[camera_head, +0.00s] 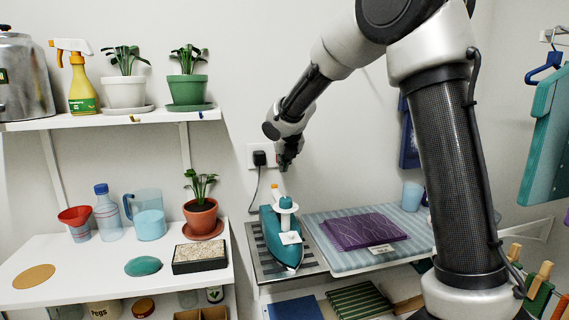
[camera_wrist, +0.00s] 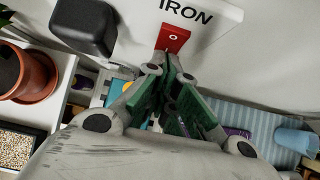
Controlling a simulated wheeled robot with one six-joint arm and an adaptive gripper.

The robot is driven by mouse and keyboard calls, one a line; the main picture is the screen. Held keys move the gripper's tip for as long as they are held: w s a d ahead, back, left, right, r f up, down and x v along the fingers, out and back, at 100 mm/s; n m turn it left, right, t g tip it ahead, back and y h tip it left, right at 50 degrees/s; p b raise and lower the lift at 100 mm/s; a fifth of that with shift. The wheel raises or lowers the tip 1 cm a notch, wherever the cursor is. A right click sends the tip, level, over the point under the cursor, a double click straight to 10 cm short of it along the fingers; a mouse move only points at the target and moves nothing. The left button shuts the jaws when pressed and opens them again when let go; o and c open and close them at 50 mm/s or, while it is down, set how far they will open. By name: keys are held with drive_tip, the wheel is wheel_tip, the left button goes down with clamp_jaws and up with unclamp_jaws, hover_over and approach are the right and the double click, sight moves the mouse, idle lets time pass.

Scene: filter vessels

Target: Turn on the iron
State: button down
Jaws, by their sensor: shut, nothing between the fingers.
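The teal iron (camera_head: 270,232) stands on a metal rest at the left end of the ironing board (camera_head: 322,256), with a white tag on it. On the wall above it is a white plate marked IRON (camera_wrist: 208,12) with a red switch (camera_wrist: 173,39) that has a small round mark. My gripper (camera_wrist: 167,65) has its fingers together and empty, with the tips at the lower edge of the red switch in the wrist view. I cannot tell if they touch it. In the head view my gripper (camera_head: 284,164) is beside the outlet, above the iron, and hides the switch.
A black plug (camera_head: 260,158) with a cord sits left of the switch; it also shows in the wrist view (camera_wrist: 84,27). A potted plant (camera_head: 201,213) stands on the left shelf. A folded purple cloth (camera_head: 365,229) lies on the board, with a blue cup (camera_head: 413,194) behind it.

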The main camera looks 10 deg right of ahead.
drive_tip(key=shift+w+f, duration=0.1)
drive_tip(key=shift+w, duration=0.15)
idle(0.4)
drive_tip(key=shift+r, duration=0.9)
